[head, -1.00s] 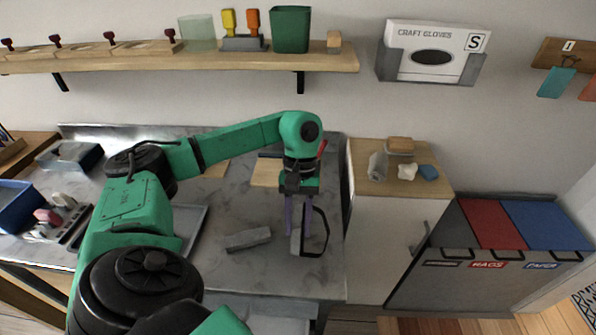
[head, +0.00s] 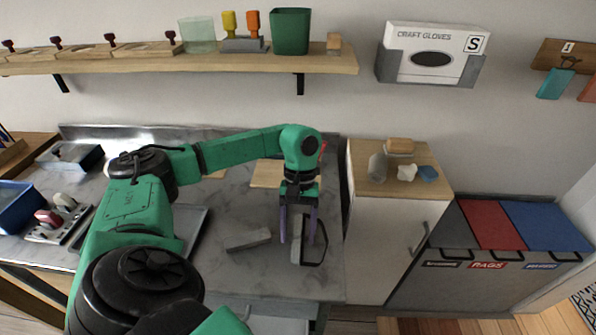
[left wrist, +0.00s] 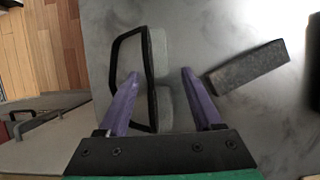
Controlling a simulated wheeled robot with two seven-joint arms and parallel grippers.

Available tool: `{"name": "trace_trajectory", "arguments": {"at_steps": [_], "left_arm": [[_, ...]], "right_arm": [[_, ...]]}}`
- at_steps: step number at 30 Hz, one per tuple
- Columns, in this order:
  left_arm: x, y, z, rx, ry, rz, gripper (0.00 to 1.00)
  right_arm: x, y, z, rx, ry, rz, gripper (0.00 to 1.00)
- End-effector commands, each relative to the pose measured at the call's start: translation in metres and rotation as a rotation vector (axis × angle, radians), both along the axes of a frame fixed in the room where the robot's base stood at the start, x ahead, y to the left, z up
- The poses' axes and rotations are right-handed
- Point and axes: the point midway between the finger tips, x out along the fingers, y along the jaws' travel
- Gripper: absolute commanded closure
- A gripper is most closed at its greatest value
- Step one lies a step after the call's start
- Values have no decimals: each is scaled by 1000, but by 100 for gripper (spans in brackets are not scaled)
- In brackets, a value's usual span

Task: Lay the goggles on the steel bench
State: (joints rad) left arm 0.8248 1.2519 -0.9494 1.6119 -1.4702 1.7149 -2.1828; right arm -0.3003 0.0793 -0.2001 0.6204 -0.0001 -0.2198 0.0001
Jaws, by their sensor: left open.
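The goggles, with a grey body (head: 296,249) and a black strap (head: 325,252), lie on the marbled grey top of the steel bench (head: 220,275), near its right end. The grey body also shows in the left wrist view (left wrist: 161,50). My left gripper (head: 298,238) is open above the goggles, fingers pointing down. In the left wrist view its purple fingers (left wrist: 160,73) stand either side of the grey body, the left one overlapping the strap loop. I cannot tell whether a finger touches the goggles. My right gripper is not in view.
A grey block (head: 248,239) lies on the bench just left of the goggles. A tray (head: 196,225) is farther left, partly behind my arm. A wooden board (head: 267,174) lies behind. A cabinet (head: 385,235) stands right of the bench, and a shelf (head: 200,63) hangs above.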

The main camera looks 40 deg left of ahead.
Motion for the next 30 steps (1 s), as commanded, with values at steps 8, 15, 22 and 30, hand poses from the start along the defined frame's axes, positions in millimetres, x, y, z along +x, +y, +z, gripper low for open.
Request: {"name": "trace_trajectory", "arguments": {"at_steps": [8, 15, 22, 30], "left_arm": [[19, 13, 52, -3, -7, 0, 33], [22, 16, 66, -1, -2, 0, 33], [22, 16, 65, -1, -2, 1, 33], [22, 16, 65, -1, -2, 0, 33]], "right_arm": [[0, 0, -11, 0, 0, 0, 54], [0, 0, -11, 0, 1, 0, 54], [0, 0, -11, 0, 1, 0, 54], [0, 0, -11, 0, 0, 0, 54]]}}
